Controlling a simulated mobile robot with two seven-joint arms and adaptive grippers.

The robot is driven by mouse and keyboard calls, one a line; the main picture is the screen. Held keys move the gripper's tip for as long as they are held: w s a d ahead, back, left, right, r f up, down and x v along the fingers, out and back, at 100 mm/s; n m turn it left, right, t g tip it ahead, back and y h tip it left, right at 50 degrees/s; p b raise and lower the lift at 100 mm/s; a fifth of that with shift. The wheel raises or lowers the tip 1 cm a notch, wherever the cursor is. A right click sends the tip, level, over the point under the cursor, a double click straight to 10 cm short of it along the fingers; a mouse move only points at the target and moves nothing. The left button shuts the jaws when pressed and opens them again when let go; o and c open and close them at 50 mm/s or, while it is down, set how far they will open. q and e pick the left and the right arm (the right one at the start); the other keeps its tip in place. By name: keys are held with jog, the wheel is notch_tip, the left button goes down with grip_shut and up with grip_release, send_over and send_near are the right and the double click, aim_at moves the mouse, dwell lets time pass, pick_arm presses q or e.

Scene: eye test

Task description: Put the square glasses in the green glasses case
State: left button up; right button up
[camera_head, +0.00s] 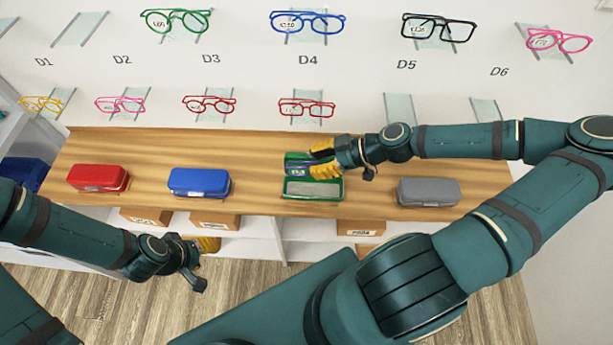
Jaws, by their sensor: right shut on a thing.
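The green glasses case (338,188) lies open on the wooden counter, with its grey-lined half toward me. My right gripper (316,161) reaches in from the right, over the back half of the case. Its yellow fingers are shut on a small bluish thing (296,169), which looks like glasses but is mostly hidden. I cannot tell its shape or whether it touches the case. My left gripper (201,257) hangs in front of the counter, away from the case.
On the wooden counter (262,150) are a closed red case (97,179), a blue case (199,182) and a grey case (428,191). Several glasses hang on the wall behind, including black ones (437,29); some holders are empty. Shelves with boxes are below.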

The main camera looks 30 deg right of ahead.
notch_tip(320, 180, down, 6)
jog(key=shift+s+r+b, duration=0.15)
jog(key=shift+r+b, duration=0.1)
jog(key=shift+b, duration=0.4)
pick_arm(q)
jog(key=shift+s+d+f+b, duration=0.1)
jog(key=shift+s+f+b, duration=0.2)
jog(key=shift+f, duration=0.3)
jog(key=shift+s+f+b, duration=0.15)
jog(key=shift+s+f, duration=0.1)
jog(key=shift+f, duration=0.3)
pick_arm(e)
jog(key=shift+f, duration=2.05)
pick_arm(q)
jog(key=shift+f, duration=0.1)
pick_arm(e)
jog(key=shift+f, duration=0.1)
jog(key=o, duration=0.6)
jog(key=shift+c, duration=0.2)
jog(key=shift+r, duration=0.2)
pick_arm(q)
jog(key=shift+w+r+p, duration=0.2)
jog(key=shift+r+p, duration=0.4)
jog(key=shift+w+r+p, duration=0.15)
jog(key=shift+r+p, duration=0.4)
jog(key=shift+r, duration=0.05)
pick_arm(e)
jog(key=v, duration=1.2)
